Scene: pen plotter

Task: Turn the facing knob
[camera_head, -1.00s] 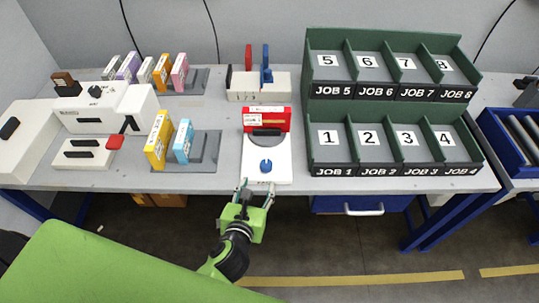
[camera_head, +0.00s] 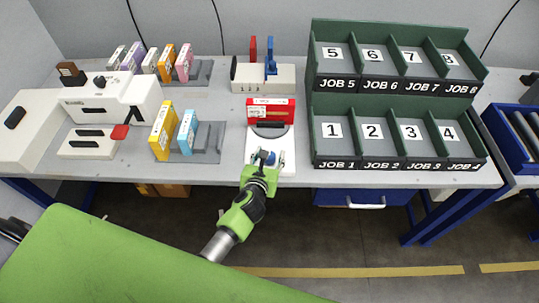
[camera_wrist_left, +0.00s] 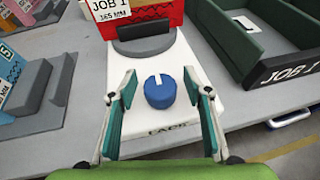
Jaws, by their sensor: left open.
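The facing knob is a round blue knob (camera_wrist_left: 160,91) with a white mark, on the front top of a white device (camera_wrist_left: 178,128). In the head view the knob (camera_head: 268,157) is partly hidden by my left gripper. My left gripper (camera_wrist_left: 159,80) is open, with one finger on each side of the knob and a visible gap on both sides. In the head view my left gripper (camera_head: 264,163) is over the front of the white device (camera_head: 287,160). My right gripper is not in view.
A red box (camera_head: 271,112) marked JOB 1 stands in the device behind the knob. Green job bins (camera_head: 398,165) are close on the right. Yellow and light blue boxes (camera_head: 187,132) stand in a grey rack on the left.

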